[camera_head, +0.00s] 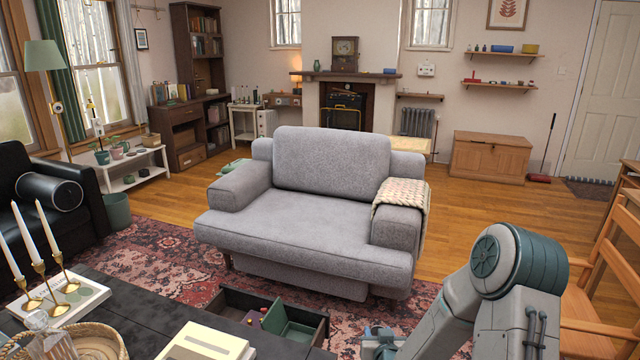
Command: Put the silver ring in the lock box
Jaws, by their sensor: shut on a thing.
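I see no silver ring in this view. A drawer (222,303) stands open at the far side of the dark table. In it is a green open box or panel (287,326) with small colored things beside it; I cannot tell whether it is the lock box. My arm reaches in from the bottom right and bends down to the left. Its far end runs to the bottom edge, right of the drawer. My gripper's fingers and anything between them are out of the picture.
The dark table (137,313) holds candlesticks (37,270), a glass decanter (50,338), a woven basket (100,342) and books (208,346). A grey armchair (310,222) stands behind the drawer. A wooden chair (590,305) is at the right. Wooden floor (480,215) is clear beyond.

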